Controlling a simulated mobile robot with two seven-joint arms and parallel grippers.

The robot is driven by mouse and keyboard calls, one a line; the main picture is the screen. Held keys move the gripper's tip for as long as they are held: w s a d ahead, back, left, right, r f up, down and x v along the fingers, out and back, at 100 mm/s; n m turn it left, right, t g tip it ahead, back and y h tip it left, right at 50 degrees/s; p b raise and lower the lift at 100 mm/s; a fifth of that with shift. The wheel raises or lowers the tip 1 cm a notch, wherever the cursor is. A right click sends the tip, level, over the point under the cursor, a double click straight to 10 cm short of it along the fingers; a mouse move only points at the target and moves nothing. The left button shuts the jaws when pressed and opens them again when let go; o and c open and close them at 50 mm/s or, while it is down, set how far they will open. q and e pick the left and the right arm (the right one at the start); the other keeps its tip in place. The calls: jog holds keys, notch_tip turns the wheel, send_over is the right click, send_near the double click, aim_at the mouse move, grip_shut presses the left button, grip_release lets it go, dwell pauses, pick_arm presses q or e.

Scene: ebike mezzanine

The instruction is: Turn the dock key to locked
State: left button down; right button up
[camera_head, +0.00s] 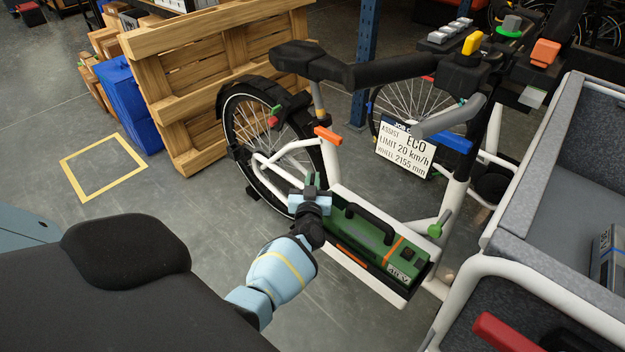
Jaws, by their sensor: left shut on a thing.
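The green battery (368,237) with a black handle and a 48V label lies in the white-edged dock (362,275) on the bike's low frame. My left gripper (313,184) is at the dock's rear left end, in front of the bike's seat tube. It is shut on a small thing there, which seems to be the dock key. The fingers hide most of the key, so I cannot tell which way it is turned. My right gripper is not in view.
A white cargo bike with a black saddle (305,60) and rear wheel (262,140) stands ahead. Its grey cargo box (540,185) is at the right. A wooden pallet (205,70) and blue bin (128,100) stand behind left. The floor at left is clear around a yellow square.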

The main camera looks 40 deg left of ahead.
pick_arm(q)
jog(key=c, duration=1.5)
grip_release()
jog(key=shift+s+d, duration=0.35)
jog(key=shift+s, duration=0.15)
jog(key=p+v, duration=0.2)
jog(key=v, duration=0.4)
jog(key=shift+s+d, duration=0.2)
jog(key=shift+s, duration=0.1)
jog(key=shift+o, duration=0.2)
